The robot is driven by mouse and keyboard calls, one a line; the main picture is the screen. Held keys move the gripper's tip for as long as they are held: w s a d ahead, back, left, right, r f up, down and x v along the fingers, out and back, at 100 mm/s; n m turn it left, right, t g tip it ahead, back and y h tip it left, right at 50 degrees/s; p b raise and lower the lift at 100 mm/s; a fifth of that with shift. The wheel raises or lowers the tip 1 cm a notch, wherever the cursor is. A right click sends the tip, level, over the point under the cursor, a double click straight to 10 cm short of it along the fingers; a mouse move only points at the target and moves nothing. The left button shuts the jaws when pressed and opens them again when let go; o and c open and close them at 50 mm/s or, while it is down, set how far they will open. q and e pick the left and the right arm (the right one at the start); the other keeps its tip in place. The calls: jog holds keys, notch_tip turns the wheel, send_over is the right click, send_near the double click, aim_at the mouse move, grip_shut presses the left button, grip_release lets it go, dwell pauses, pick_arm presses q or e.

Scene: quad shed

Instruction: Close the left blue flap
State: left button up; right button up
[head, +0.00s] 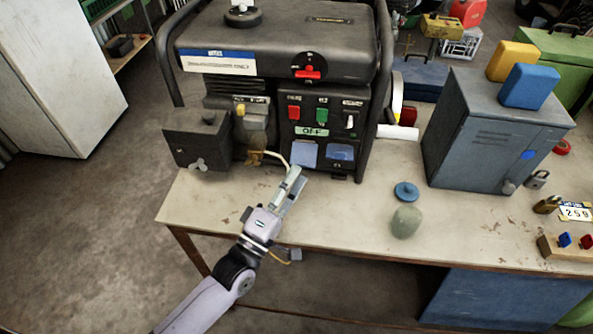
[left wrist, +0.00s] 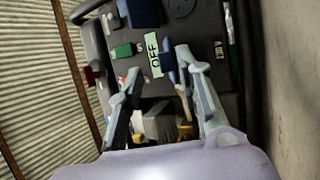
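The left blue flap (head: 304,154) is on the lower front panel of the dark generator, a paler blue than the right blue flap (head: 340,152) beside it. In the left wrist view the left flap (left wrist: 169,62) shows narrow, nearly edge-on, and appears to stand out from the panel. The right flap (left wrist: 143,12) shows broader at the top edge. My left gripper (head: 297,176) is just below and in front of the left flap. Its fingers (left wrist: 163,75) are spread, with the flap seen between them; I cannot tell whether they touch it. My right gripper is out of view.
The generator (head: 280,50) stands on a worn workbench (head: 340,215). A yellow-handled part (head: 257,121) and a dark box (head: 196,138) are left of the panel. A blue lid (head: 406,192), a pale green lump (head: 406,221) and a grey cabinet (head: 490,130) are to the right.

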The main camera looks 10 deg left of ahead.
aim_at(304, 154)
pick_arm(q)
jog(key=v, duration=0.9)
jog(key=shift+s+a+f, duration=0.1)
jog(key=shift+s+a, duration=0.05)
jog(key=shift+s, duration=0.25)
jog(key=shift+c, duration=0.5)
jog(key=w+r+g+p, duration=0.1)
jog(key=r+p, duration=0.1)
jog(key=w+r+n+y+p, duration=0.1)
jog(key=w+r+p, duration=0.1)
jog(key=r+p, duration=0.1)
jog(key=w+r+g+y+p, duration=0.1)
jog(key=r+p, duration=0.1)
jog(key=p, duration=0.1)
jog(key=shift+w+d+r+g, duration=0.25)
jog(key=shift+d+g, duration=0.05)
jog(key=shift+d, duration=0.1)
jog(key=shift+c, duration=0.6)
jog(key=s+a+r+n+g+y+p, duration=0.25)
jog(key=s+r+g+p, duration=0.4)
jog(key=p, duration=0.75)
jog(key=w+d+f+g+p, duration=0.2)
jog(key=w+d+f, duration=0.4)
jog(key=w+f, duration=0.3)
jog(key=w+n, duration=0.1)
jog(key=w, duration=0.3)
jog(key=shift+f, duration=0.25)
